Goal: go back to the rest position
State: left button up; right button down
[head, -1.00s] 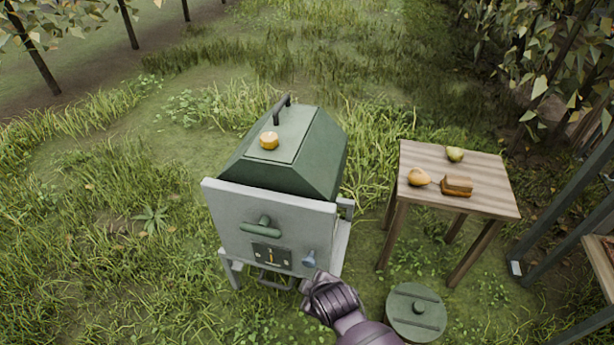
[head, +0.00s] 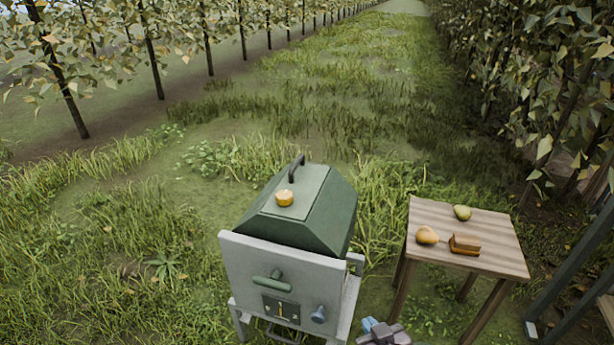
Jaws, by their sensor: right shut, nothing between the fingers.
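My right gripper (head: 378,331) shows at the bottom edge of the head view, right of the green and grey box-shaped machine (head: 318,228). It is shut and holds nothing that I can see; most of it and its arm are cut off by the frame. It is apart from the wooden table (head: 490,222). My left gripper is not in view.
A yellow-orange fruit (head: 284,198) sits on the machine's lid. Dark posts (head: 575,270) stand at the right. Open grass lies to the left and behind.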

pick_arm(q)
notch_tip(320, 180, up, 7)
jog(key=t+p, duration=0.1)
jog(key=p, duration=0.5)
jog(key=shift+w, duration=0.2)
pick_arm(e)
jog(key=s+d+r+m+h, duration=0.1)
jog(key=s+d, duration=0.6)
jog(key=s, duration=0.4)
jog(key=s+d+r+m+g+h, duration=0.1)
jog(key=s+d+h, duration=0.1)
jog(key=s+d, duration=0.5)
jog(key=s, duration=0.5)
jog(key=shift+m+g, duration=0.3)
jog(key=shift+m, duration=0.1)
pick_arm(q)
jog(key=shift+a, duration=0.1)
